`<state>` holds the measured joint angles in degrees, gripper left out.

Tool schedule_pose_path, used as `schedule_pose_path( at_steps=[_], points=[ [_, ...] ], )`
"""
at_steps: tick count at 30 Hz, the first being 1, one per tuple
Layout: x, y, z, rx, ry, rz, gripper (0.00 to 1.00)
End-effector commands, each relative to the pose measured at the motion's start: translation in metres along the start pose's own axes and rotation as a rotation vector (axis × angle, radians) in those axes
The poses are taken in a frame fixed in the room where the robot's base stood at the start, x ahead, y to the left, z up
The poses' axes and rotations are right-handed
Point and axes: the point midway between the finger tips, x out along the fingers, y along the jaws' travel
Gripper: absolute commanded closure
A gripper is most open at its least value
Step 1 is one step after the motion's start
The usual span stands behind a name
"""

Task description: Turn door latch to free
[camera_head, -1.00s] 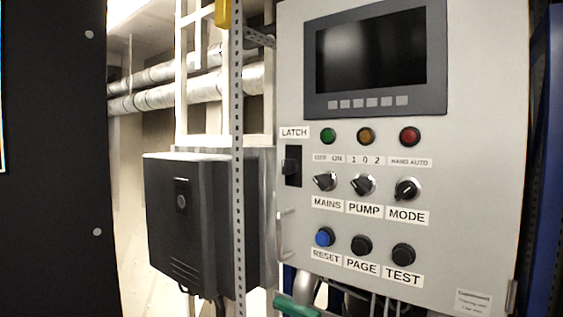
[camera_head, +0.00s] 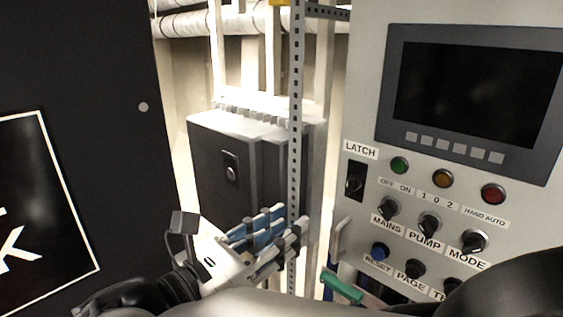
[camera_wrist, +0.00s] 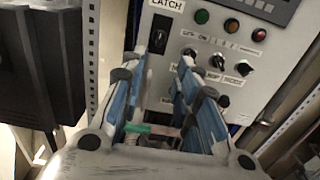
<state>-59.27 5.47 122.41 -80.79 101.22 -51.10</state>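The door latch (camera_head: 355,181) is a small black handle on a dark plate under the LATCH label (camera_head: 360,150), at the left edge of the grey panel door (camera_head: 364,115). It also shows in the wrist view (camera_wrist: 158,36), where it looks upright. My gripper (camera_head: 290,225) is in front of the panel, below and left of the latch in the head view. In the wrist view its two blue-padded fingers (camera_wrist: 163,75) are spread apart with nothing between them. The latch lies beyond the fingertips, apart from them.
The panel carries a screen (camera_head: 470,85), lamps and several knobs such as MAINS (camera_head: 388,208) close to the latch. A silver door handle (camera_head: 339,238) and a green-handled item (camera_head: 342,289) are below. A perforated post (camera_head: 297,120) and dark box (camera_head: 215,165) stand left.

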Motion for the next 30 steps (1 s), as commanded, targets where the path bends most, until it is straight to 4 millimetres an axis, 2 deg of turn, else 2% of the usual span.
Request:
schedule_pose_path(
  at_steps=[5, 21, 24, 30],
  points=[
    [0.014, 0.001, 0.002, -0.004, -0.008, 0.001, 0.71],
    [0.129, 0.000, 0.002, -0.004, -0.005, -0.002, 0.71],
    [0.146, 0.000, 0.002, -0.002, -0.004, -0.002, 0.71],
    [0.168, 0.002, 0.002, -0.002, -0.005, 0.002, 0.71]
  ],
)
